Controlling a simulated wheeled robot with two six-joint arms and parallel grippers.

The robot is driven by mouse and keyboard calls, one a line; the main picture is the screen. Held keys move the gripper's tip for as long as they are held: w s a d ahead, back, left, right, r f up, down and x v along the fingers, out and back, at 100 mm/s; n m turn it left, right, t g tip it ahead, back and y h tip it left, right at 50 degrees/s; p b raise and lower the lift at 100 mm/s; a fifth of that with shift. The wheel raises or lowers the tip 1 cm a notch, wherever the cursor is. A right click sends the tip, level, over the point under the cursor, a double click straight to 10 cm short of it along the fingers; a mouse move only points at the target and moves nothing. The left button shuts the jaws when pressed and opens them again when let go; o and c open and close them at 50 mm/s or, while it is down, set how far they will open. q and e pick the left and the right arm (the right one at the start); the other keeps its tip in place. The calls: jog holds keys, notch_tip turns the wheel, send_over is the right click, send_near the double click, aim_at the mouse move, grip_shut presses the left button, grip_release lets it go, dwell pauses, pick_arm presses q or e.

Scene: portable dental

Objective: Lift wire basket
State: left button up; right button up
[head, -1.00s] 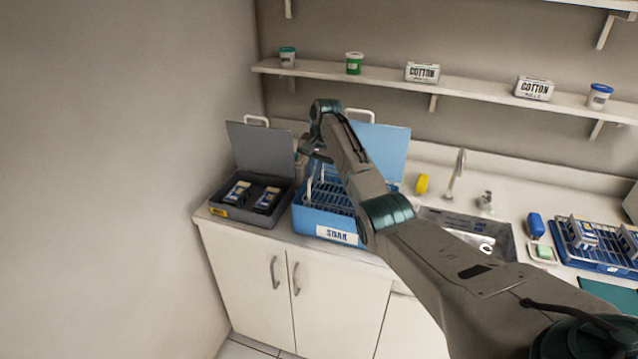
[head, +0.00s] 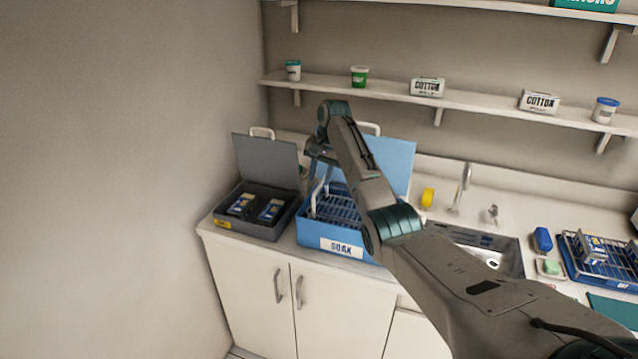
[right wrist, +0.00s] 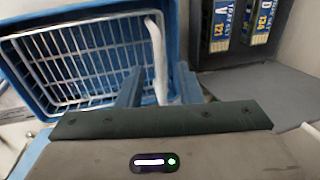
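The wire basket (head: 341,209) has white wires and sits inside the blue bin labelled SOAK (head: 332,244), whose lid stands open. In the right wrist view the basket (right wrist: 85,60) fills the upper left, and its white handle (right wrist: 157,58) stands up at its near end. My right gripper (head: 318,170) is above the left side of the bin. In the right wrist view its two fingers (right wrist: 158,92) are apart, with the handle between them. I cannot tell whether either finger touches it. My left gripper is not in view.
A grey open case (head: 246,226) with labelled packs stands left of the bin. To the right are a yellow item (head: 428,197), a sink (head: 478,252) and a blue rack (head: 592,275). A shelf (head: 400,97) runs along the wall above.

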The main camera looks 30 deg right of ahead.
notch_tip(320, 180, up, 8)
jog(key=s+d+b, duration=0.1)
jog(key=b, duration=0.1)
jog(key=shift+s+r+b, duration=0.15)
jog(key=shift+s+b, duration=0.05)
jog(key=shift+b, duration=0.1)
